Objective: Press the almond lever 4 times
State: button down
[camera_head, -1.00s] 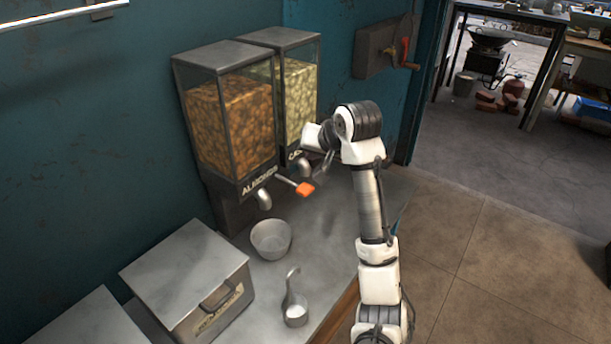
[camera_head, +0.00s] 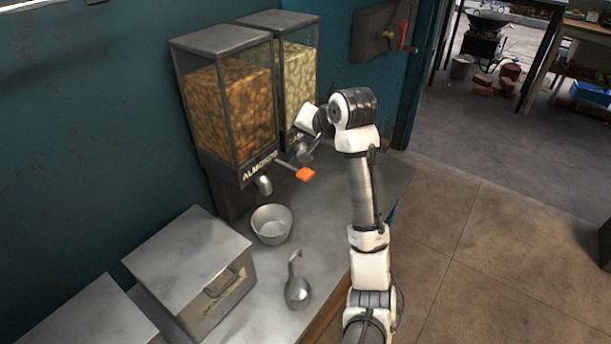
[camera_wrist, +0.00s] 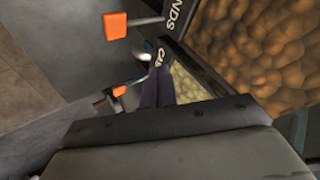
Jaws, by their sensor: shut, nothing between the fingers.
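The almond dispenser (camera_head: 228,105) stands against the wall, its clear hopper full of brown almonds. Its lever (camera_head: 305,174) is a thin rod with an orange tip, sticking out at the front right. In the wrist view this orange tip (camera_wrist: 115,26) is at the upper left, beside the "NDS" lettering. My gripper (camera_head: 304,156) is shut and empty, just above and behind the lever tip. In the wrist view the dark closed fingers (camera_wrist: 157,88) point toward the second dispenser's label, apart from the almond lever. Contact cannot be told in the head view.
A second dispenser (camera_head: 298,75) with pale nuts stands behind; its orange lever (camera_wrist: 120,91) shows in the wrist view. A metal bowl (camera_head: 271,224) sits below the almond spout (camera_head: 264,185). A scoop (camera_head: 297,291) and a lidded metal box (camera_head: 190,262) are on the counter.

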jog(key=b, duration=0.5)
send_over(305, 173)
jog(key=f, duration=0.5)
jog(key=shift+s+d+f, duration=0.15)
jog(key=shift+s+d, duration=0.15)
jog(key=shift+s, duration=0.1)
jog(key=shift+f, duration=1.05)
jog(key=shift+f, duration=0.45)
jog(key=shift+f+b, duration=0.5)
jog(key=shift+f, duration=0.8)
dwell(1.1)
jog(key=shift+r, duration=0.15)
jog(key=shift+r+p, duration=1.6)
jog(key=shift+p, duration=0.4)
notch_tip(305, 173, up, 5)
jog(key=p, duration=0.5)
